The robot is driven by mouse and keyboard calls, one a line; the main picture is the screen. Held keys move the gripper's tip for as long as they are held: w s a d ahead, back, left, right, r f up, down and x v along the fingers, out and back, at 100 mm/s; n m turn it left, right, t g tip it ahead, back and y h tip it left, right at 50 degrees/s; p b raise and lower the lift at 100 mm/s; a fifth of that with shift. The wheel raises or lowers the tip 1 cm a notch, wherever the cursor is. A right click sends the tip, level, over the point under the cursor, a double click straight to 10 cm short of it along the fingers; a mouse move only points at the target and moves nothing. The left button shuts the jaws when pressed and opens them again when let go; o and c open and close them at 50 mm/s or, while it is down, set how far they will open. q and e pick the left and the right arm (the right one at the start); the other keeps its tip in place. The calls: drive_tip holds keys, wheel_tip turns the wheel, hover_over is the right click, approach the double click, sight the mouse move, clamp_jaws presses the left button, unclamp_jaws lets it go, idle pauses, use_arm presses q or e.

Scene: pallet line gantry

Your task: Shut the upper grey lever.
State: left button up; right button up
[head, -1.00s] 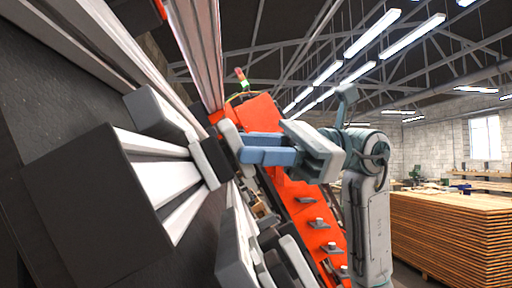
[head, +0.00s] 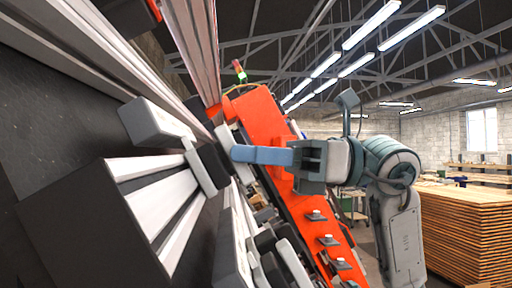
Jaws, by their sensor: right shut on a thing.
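The upper grey lever (head: 224,136) looks like a light grey rounded piece beside the orange panel, in the middle of the head view. My right gripper (head: 236,153) comes in from the right with its blue fingers shut at this piece. The fingertips meet its lower right side and hide part of it. The fingers are seen nearly edge-on, so the exact grip and the lever's angle are hard to read. My left gripper is not in view.
A tilted orange panel (head: 262,118) with several small grey fittings runs behind my right gripper. Aluminium rails and a dark block (head: 85,225) crowd the left. A stack of boards (head: 465,235) stands at the right.

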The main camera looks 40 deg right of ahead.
drive_tip(key=shift+o, duration=0.2)
drive_tip(key=shift+r+m, duration=0.15)
drive_tip(key=shift+m, duration=0.25)
drive_tip(key=o, duration=0.8)
drive_tip(key=shift+o, duration=0.8)
drive_tip(key=shift+w+a, duration=0.1)
drive_tip(key=shift+a, duration=0.2)
drive_tip(key=shift+d+f+b, duration=0.2)
drive_tip(key=shift+d+b, duration=0.1)
drive_tip(key=b+v, duration=0.6)
drive_tip(key=v, duration=0.4)
drive_tip(key=shift+s+b, duration=0.25)
drive_tip(key=shift+b, duration=0.15)
